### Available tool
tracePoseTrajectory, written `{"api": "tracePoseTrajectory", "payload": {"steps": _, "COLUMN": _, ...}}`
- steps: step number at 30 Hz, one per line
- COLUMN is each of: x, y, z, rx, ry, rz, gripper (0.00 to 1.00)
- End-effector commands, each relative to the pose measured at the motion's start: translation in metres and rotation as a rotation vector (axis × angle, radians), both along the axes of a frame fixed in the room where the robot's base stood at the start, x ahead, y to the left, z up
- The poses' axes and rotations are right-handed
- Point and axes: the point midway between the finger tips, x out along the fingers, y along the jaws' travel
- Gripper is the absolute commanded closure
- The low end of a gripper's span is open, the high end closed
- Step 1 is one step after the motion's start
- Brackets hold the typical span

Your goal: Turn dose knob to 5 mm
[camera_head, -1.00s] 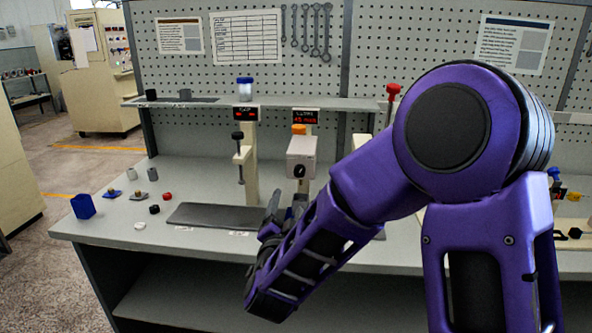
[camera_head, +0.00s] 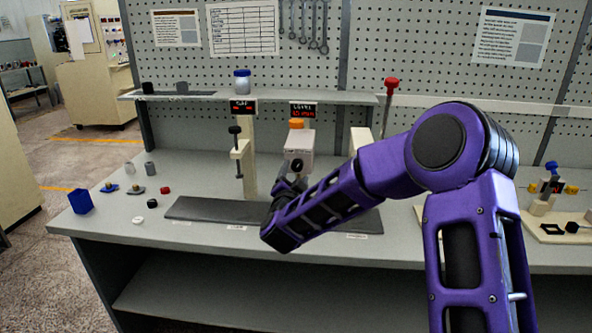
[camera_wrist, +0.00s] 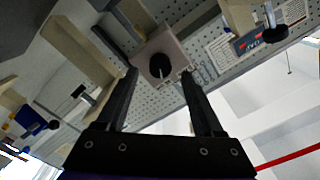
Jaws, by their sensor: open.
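The dose knob (camera_wrist: 160,67) is a round black dial with a pale pointer line, on the face of a light box. In the wrist view it lies beyond and roughly between my fingers. In the head view the knob (camera_head: 297,166) is a small dark disc on the dispenser box (camera_head: 300,141), which has an orange cap (camera_head: 296,123) and a red-lit display (camera_head: 303,110) above. My gripper (camera_wrist: 158,82) is open, with a finger on either side of the box's outline and nothing between them. In the head view my gripper (camera_head: 287,188) is just below and in front of the box.
A black-knobbed press (camera_head: 236,150) stands left of the dispenser. A dark mat (camera_head: 215,210) lies below. A blue bin (camera_head: 81,201) and several small parts sit at the bench's left. A red-topped post (camera_head: 391,85) and a fixture board (camera_head: 560,225) are to the right.

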Motion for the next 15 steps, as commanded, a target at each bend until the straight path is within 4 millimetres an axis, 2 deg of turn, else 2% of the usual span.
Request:
{"api": "tracePoseTrajectory", "payload": {"steps": 3, "x": 0.016, "y": 0.0, "z": 0.0, "rx": 0.002, "ry": -0.001, "rz": -0.001, "gripper": 0.31}}
{"api": "tracePoseTrajectory", "payload": {"steps": 6, "x": 0.023, "y": 0.0, "z": 0.0, "rx": 0.001, "ry": 0.001, "rz": 0.001, "gripper": 0.31}}
{"api": "tracePoseTrajectory", "payload": {"steps": 15, "x": 0.027, "y": 0.0, "z": 0.0, "rx": 0.0, "ry": 0.0, "rz": 0.001, "gripper": 0.31}}
